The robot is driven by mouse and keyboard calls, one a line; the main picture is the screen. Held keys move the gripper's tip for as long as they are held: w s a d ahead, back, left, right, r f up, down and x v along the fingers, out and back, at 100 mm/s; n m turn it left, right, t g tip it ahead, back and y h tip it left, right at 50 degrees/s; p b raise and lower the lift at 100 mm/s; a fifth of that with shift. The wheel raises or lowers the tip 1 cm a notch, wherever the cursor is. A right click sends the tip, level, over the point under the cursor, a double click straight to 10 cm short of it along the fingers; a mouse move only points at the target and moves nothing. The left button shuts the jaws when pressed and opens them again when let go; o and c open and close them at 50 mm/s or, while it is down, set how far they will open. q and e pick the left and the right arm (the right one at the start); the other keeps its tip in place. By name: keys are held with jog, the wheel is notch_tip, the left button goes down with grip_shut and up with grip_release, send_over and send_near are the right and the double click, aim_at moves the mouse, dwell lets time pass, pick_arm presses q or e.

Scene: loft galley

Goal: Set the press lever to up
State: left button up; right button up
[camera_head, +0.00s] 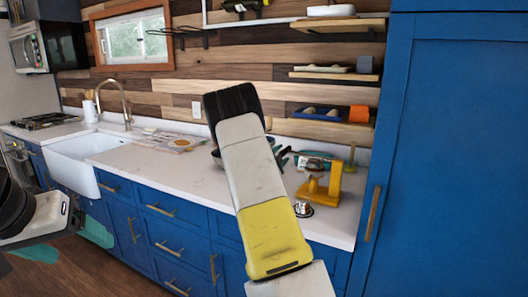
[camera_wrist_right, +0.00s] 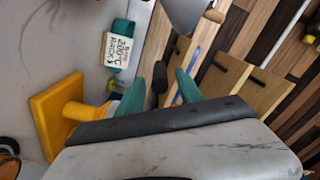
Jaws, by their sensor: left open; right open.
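The yellow press (camera_head: 333,182) stands on the white counter, right of my right arm. In the right wrist view its yellow body (camera_wrist_right: 45,112) is at the left, beside my gripper. My right gripper (camera_wrist_right: 160,76) is open, with teal fingers. A dark rounded grip (camera_wrist_right: 160,85) shows between the fingers. I cannot tell whether it is the press lever or whether the fingers touch it. The lever's position is not clear in the head view. My left gripper (camera_head: 68,243) is open and empty at the far left, in front of the lower cabinets.
A teal block with a white label (camera_wrist_right: 118,52) lies near the press. A silver, dark-topped object (camera_head: 303,209) stands at the counter's front edge. A tall blue cabinet (camera_head: 455,150) bounds the right. Shelves (camera_head: 335,75) hang above. The counter left of my right arm (camera_head: 170,180) is mostly clear.

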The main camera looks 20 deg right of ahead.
aim_at(286, 150)
jog(key=x, duration=0.5)
jog(key=shift+w, duration=0.1)
grip_shut()
dwell(1.3)
